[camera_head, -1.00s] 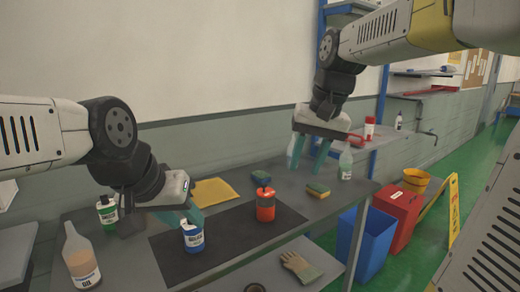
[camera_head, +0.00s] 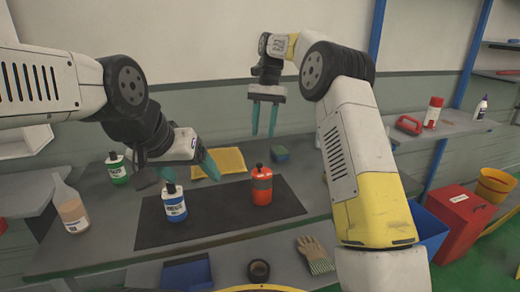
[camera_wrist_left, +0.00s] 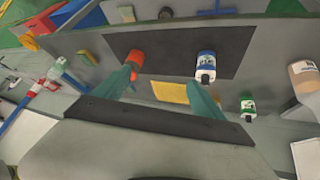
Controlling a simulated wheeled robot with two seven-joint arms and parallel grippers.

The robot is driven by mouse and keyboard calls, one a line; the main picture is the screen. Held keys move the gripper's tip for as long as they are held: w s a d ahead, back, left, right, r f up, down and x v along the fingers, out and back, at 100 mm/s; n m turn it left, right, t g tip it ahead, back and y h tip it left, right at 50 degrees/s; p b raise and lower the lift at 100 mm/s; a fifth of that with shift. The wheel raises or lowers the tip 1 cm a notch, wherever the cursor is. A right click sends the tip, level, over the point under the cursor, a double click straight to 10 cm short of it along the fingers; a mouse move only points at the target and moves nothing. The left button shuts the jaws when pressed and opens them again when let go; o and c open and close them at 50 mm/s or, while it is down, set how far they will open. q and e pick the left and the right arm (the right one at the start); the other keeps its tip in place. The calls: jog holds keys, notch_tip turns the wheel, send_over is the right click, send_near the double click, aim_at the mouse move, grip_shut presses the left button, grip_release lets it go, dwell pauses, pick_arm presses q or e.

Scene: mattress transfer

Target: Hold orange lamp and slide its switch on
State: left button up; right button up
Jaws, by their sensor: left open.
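The orange lamp (camera_head: 262,187), a bottle-shaped orange-red body with a dark top, stands upright on the black mat (camera_head: 215,226). It also shows in the left wrist view (camera_wrist_left: 136,59), partly behind one finger. No switch can be made out. My left gripper (camera_head: 178,173) is open and empty, above and behind the blue bottle, left of the lamp; its spread fingers also show in the left wrist view (camera_wrist_left: 164,76). My right gripper (camera_head: 263,136) hangs fingers-down above and behind the lamp, fingers apart with nothing between them.
A blue-labelled bottle (camera_head: 175,204) stands on the mat left of the lamp. A green bottle (camera_head: 117,169), a clear bottle (camera_head: 70,208), a yellow pad (camera_head: 219,164) and a sponge (camera_head: 280,154) are around the mat. A glove (camera_head: 313,253) and tape roll (camera_head: 258,271) lie lower in front.

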pick_arm(q)
jog(key=shift+m+t+y, duration=0.4)
jog(key=shift+m+t, duration=0.3)
jog(key=w+f, duration=0.1)
jog(key=w, duration=0.2)
jog(key=w+f, duration=0.1)
jog(key=w, duration=0.2)
jog(key=w+f, duration=0.1)
jog(key=w, duration=0.2)
jog(key=shift+w, duration=0.1)
jog(key=m+t+h, duration=0.3)
jog(key=m+h, duration=0.2)
jog(key=h, duration=0.1)
send_near(255, 179)
jog(key=w+d, duration=0.4)
jog(key=w, duration=0.3)
jog(key=f, duration=0.2)
jog(key=shift+d+f+h, duration=0.25)
jog(key=shift+f+h, duration=0.1)
jog(key=shift+h, duration=0.05)
jog(key=shift+d+f, duration=0.15)
jog(key=shift+f, duration=0.45)
jog(key=x, duration=0.7)
jog(key=shift+w+d+f, duration=0.15)
jog(key=shift+w+d, duration=0.05)
jog(key=shift+d, duration=0.05)
